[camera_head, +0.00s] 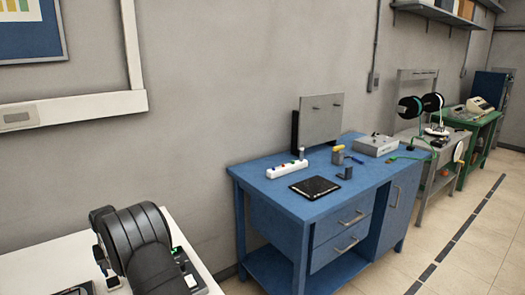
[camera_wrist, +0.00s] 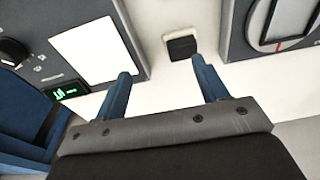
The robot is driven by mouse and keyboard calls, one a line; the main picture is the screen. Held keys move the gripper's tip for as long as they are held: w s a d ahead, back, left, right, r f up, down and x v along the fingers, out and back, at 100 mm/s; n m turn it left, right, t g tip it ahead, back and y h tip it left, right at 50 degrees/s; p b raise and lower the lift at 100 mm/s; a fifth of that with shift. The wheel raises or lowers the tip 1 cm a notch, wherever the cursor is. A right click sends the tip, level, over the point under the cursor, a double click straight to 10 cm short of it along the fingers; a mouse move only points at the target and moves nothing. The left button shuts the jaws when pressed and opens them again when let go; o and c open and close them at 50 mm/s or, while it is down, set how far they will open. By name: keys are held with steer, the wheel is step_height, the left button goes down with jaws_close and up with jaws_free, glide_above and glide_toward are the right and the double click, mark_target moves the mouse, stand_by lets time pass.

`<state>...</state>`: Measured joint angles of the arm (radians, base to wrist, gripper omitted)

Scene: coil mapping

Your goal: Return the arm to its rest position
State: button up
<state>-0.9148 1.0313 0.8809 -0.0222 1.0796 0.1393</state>
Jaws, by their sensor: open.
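My gripper (camera_wrist: 161,67) shows in the wrist view with its two blue fingers spread apart and nothing between them. Past the fingertips is a white surface (camera_wrist: 158,20) with a small dark block (camera_wrist: 182,46) on it, close to the right fingertip in the picture. I cannot tell the gap in depth. In the head view, my dark grey arm (camera_head: 145,250) is folded at the lower left, over a white bench. The gripper's fingers cannot be made out there.
In the wrist view, a grey instrument with a white panel (camera_wrist: 98,48) is at the left and a dial instrument (camera_wrist: 285,22) at the upper right. In the head view, a blue workbench (camera_head: 270,206) holds a white power strip (camera_head: 286,169) and a black tray (camera_head: 315,187). Open floor lies right.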

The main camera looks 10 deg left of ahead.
steer(key=w+d+r+m, duration=0.2)
steer(key=w+d, duration=0.3)
steer(key=d, duration=0.7)
steer(key=w+d+r+m, duration=0.2)
steer(key=w+d+m, duration=0.15)
steer(key=d, duration=0.85)
steer(key=w+d+r+m, duration=0.25)
steer(key=w+d, duration=0.25)
steer(key=d, duration=0.8)
steer(key=s+d+m+h, duration=0.1)
steer(key=d+m, duration=0.1)
steer(key=d, duration=1.2)
steer(key=s+d+f, duration=0.4)
steer(key=d+f, duration=0.3)
steer(key=f, duration=0.1)
steer(key=shift+s+m+t, duration=0.3)
steer(key=shift+d+f, duration=0.1)
